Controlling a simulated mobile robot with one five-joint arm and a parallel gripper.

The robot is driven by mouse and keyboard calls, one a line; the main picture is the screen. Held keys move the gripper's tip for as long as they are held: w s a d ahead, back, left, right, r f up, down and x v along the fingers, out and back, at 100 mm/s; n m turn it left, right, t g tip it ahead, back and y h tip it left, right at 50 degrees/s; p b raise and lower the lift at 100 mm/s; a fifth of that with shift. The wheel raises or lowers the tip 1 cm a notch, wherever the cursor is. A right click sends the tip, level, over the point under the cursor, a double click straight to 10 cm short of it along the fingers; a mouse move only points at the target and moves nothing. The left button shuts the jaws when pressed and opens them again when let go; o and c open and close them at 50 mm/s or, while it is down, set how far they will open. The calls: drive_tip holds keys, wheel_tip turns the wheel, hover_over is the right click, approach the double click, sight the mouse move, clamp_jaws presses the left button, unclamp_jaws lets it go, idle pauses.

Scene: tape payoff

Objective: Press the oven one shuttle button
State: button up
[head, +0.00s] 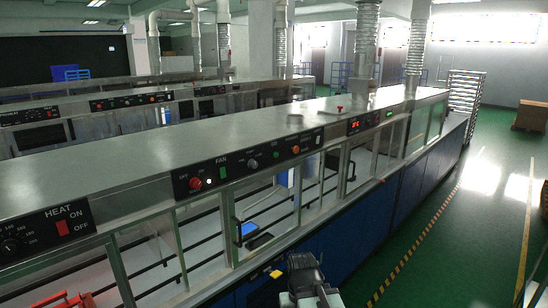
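A long steel oven line (200,140) runs from the left front to the right back. Its near side carries a black FAN panel (238,163) with red, white, green and orange buttons and knobs. Most small labels are too small to read, so I cannot tell which control is the oven one shuttle button. A small yellow piece (276,273) sits on the lower front edge. My gripper (304,265) is at the bottom middle, in front of the blue cabinets, apart from the FAN panel. Its fingers are not clear enough to show whether they are open.
A HEAT panel (45,231) with a red switch is at the left. A panel with red displays (362,122) is farther along. Glass doors with handles line the side. The green floor (440,225) at right is clear, with a striped line. A cardboard box (531,115) stands far right.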

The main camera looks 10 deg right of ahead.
clamp_jaws()
drive_tip(key=shift+d, duration=0.1)
idle(1.3)
